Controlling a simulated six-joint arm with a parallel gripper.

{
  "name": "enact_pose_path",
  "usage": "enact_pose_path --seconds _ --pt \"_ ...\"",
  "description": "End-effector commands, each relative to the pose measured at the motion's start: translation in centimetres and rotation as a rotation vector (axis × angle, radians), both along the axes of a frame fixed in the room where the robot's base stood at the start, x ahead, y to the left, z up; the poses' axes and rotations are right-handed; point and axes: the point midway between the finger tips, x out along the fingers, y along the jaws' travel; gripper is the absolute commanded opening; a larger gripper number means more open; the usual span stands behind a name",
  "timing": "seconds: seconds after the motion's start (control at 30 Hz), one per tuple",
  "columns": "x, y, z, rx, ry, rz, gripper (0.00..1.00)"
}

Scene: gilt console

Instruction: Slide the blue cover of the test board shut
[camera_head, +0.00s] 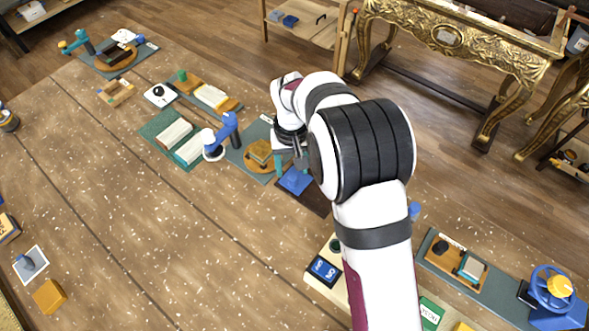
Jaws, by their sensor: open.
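My gripper (289,166) hangs at the end of my white and black arm, right of the middle of the table, with its teal fingers apart and pointing down. A flat blue piece (295,181) lies just below the fingers on a dark brown board (315,199). It looks like the blue cover, but I cannot tell for sure. Whether the fingers touch it is also unclear. My arm hides the right part of the dark board, so how far the cover stands open cannot be seen.
A round wooden piece (258,155) on a grey mat and a blue arm-like device (221,134) stand close to the left. A cream board with a blue panel (323,270) lies nearer, partly behind my arm. The table's left middle is clear.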

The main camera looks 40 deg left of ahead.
Motion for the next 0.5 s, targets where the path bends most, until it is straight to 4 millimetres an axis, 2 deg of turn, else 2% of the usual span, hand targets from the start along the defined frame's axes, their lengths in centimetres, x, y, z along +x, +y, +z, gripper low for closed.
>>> enact_pose_path --seconds 0.1,0.2,0.5 --pt "0.0 0.0 -2.2 -0.001 0.001 -0.001 0.59" --pt "0.0 0.0 -3.3 0.000 0.000 -0.001 0.59" --pt "0.0 0.0 -3.9 0.001 0.000 -0.002 0.59"
